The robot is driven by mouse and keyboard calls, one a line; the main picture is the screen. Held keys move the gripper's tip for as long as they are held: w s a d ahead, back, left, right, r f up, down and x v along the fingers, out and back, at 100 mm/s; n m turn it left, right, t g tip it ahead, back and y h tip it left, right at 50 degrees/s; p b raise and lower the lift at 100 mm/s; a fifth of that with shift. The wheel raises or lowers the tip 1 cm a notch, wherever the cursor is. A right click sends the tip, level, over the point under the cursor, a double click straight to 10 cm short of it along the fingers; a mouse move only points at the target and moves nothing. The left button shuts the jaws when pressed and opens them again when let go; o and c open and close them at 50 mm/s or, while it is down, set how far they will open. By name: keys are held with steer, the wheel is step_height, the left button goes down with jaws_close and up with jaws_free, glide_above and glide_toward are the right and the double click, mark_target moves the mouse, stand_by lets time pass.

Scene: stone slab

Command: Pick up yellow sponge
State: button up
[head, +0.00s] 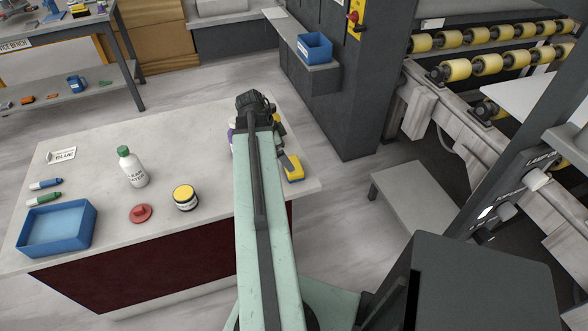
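The yellow sponge (294,174) lies on the right end of the stone slab (210,210), near its right edge. A grey part of my gripper (287,160) is right above and beside it, and covers some of the sponge's upper left side. My arm reaches out from the bottom of the view and hides much of the gripper. I cannot tell whether the fingers are open or shut, or whether they touch the sponge.
On the slab stand a white bottle with a green cap (131,167), a yellow-lidded jar (185,197), a red knob-like piece (141,213), a blue tray (91,230) and two markers (45,184). Something purple is partly hidden left of my arm. A dark column stands behind the slab.

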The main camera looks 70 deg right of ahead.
steer(key=b+x, duration=0.2)
steer(key=shift+f+b, duration=0.35)
steer(key=shift+f, duration=0.1)
steer(key=b+x, duration=0.4)
steer(key=x, duration=0.1)
steer(key=shift+s+d+b, duration=0.1)
steer(key=shift+b, duration=0.25)
steer(key=shift+r, duration=0.1)
steer(key=shift+c, duration=0.3)
steer(key=c, duration=1)
